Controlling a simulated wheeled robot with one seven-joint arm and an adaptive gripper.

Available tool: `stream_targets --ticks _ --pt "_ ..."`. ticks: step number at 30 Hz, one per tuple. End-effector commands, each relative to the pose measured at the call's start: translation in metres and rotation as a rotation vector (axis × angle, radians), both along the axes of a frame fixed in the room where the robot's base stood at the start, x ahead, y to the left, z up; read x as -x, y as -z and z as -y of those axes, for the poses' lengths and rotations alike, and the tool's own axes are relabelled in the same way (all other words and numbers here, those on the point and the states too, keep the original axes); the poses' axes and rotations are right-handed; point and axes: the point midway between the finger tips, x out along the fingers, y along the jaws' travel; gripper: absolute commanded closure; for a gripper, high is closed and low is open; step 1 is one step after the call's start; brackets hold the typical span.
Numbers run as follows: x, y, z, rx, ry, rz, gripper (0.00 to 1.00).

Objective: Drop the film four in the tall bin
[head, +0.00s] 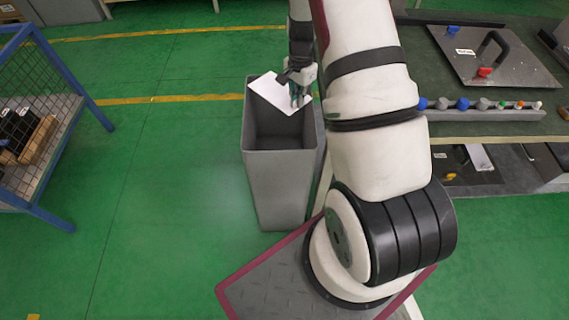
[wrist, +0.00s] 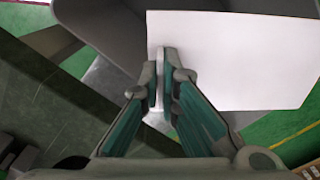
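The film four is a thin white sheet (head: 277,91) above the mouth of the tall bin in the head view. It fills much of the upper right of the wrist view (wrist: 236,60). My gripper (head: 300,93) is shut on the sheet's edge, with its fingertips (wrist: 160,95) close together there. The tall bin (head: 275,185) is grey, open at the top and upright on the green floor. The sheet and my gripper cover part of its far rim. I cannot tell exactly how high the sheet is above the rim.
A workbench (head: 500,128) with a metal plate (head: 490,62) and several coloured knobs stands at the right. A blue-framed mesh cage (head: 52,150) stands at the left. The green floor between the cage and the bin is clear.

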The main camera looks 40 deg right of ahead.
Motion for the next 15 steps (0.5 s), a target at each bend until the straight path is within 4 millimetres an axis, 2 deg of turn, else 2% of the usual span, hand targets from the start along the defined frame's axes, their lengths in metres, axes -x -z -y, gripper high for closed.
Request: stream_targets --ticks 6,15 --pt "0.0 0.027 0.0 -0.001 -0.001 -0.002 1.0" --pt "0.0 0.042 0.0 0.0 -0.003 0.0 1.0"
